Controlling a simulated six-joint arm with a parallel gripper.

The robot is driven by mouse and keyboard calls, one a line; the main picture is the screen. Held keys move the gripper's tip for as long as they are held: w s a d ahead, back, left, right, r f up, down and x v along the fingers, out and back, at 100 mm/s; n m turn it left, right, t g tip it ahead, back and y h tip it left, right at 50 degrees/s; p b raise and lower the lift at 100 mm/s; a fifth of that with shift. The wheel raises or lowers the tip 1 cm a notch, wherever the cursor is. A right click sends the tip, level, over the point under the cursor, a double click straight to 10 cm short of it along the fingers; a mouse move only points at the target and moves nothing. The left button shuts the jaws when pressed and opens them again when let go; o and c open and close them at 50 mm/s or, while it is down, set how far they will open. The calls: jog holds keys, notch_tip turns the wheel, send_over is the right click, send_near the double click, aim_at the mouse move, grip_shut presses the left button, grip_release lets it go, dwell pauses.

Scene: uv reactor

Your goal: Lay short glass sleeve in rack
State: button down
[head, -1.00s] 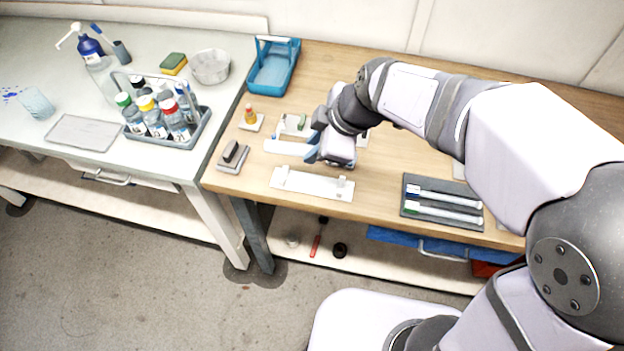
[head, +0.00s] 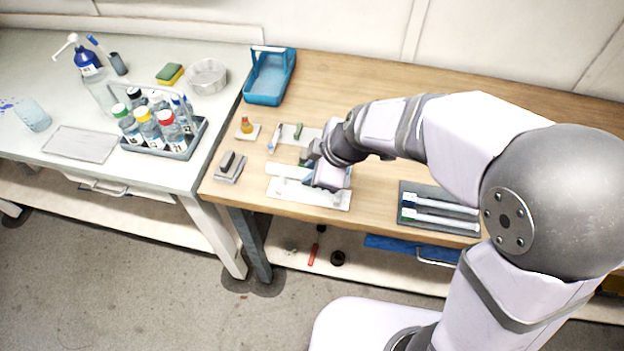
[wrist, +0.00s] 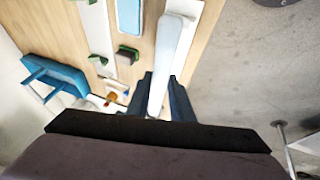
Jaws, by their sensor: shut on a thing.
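The short glass sleeve (wrist: 170,55) is a pale whitish tube in the wrist view. My gripper (wrist: 165,95) is shut on it near its lower end, with one dark finger on each side. The far end points up in that view. The white rack (head: 300,195), a flat plate with small posts, lies near the bench's front edge. In the head view my gripper (head: 328,174) is over the right part of this rack and hides some of it. I cannot tell whether the sleeve touches the rack.
A pale strip (head: 287,171) lies just behind the rack. A white plate with green parts (head: 298,133), a small bottle (head: 246,125) and a blue tote (head: 271,78) are farther back. A dark tray (head: 408,190) with white tubes is at right. Wood between is clear.

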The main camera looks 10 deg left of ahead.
jog(key=shift+f, duration=1.9)
jog(key=shift+f+b, duration=0.55)
jog(key=shift+b, duration=0.6)
jog(key=c, duration=1.6)
grip_release()
jog(key=shift+o, duration=0.2)
jog(key=shift+r, duration=0.15)
jog(key=shift+r+p, duration=0.8)
jog(key=shift+p, duration=0.35)
jog(key=v, duration=1.1)
jog(key=shift+s+d+b, duration=0.15)
jog(key=shift+b, duration=0.15)
